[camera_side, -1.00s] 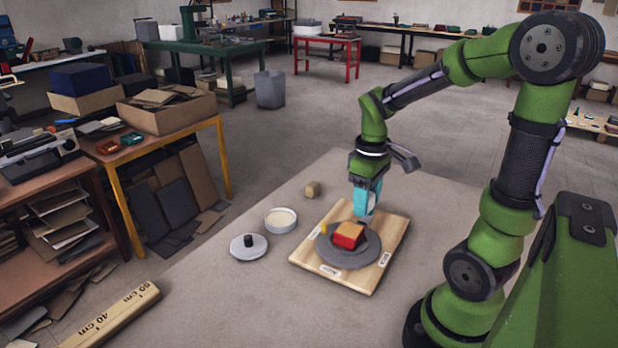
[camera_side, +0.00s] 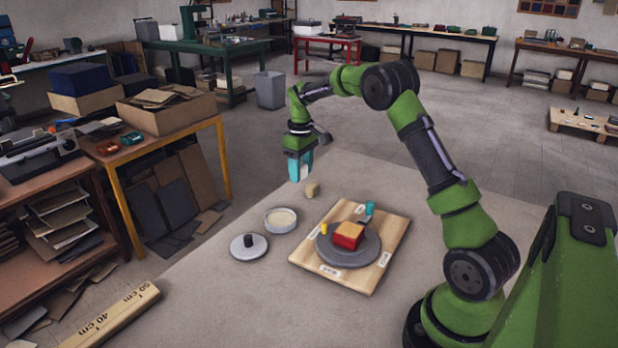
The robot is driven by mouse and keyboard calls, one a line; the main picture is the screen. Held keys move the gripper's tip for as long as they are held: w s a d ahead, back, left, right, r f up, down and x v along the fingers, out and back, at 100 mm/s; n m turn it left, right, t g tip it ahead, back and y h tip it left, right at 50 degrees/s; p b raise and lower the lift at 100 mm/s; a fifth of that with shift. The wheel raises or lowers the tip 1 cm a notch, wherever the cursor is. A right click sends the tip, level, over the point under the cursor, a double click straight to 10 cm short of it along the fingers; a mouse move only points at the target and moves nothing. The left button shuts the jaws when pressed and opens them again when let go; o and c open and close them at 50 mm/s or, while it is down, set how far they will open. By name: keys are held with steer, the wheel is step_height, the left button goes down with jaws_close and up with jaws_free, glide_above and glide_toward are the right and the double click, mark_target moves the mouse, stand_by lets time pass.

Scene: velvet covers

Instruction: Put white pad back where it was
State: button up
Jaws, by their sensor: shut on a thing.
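My gripper (camera_side: 300,172) is over the far left of the work surface, pointing down with its teal fingers. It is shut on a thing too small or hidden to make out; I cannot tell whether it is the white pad. No white pad shows clearly elsewhere. A tan block (camera_side: 312,190) stands just below and right of the fingertips. A wooden board (camera_side: 378,268) carries a grey disc (camera_side: 350,256) with a red block (camera_side: 347,237), tan on top, and a small yellow piece (camera_side: 323,229). A teal cylinder (camera_side: 370,207) stands near the board's far edge.
A round dish (camera_side: 281,220) with a pale inside and a light grey disc with a black knob (camera_side: 249,246) lie left of the board. The surface in front of them is bare. A brown side table (camera_side: 165,139) with boxes stands further left.

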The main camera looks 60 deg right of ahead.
mark_target(302, 207)
step_height(302, 207, down, 10)
steer(key=shift+r, duration=0.2)
stand_by(0.3)
steer(key=shift+f, duration=0.2)
steer(key=o, duration=0.7)
steer(key=shift+c, duration=0.2)
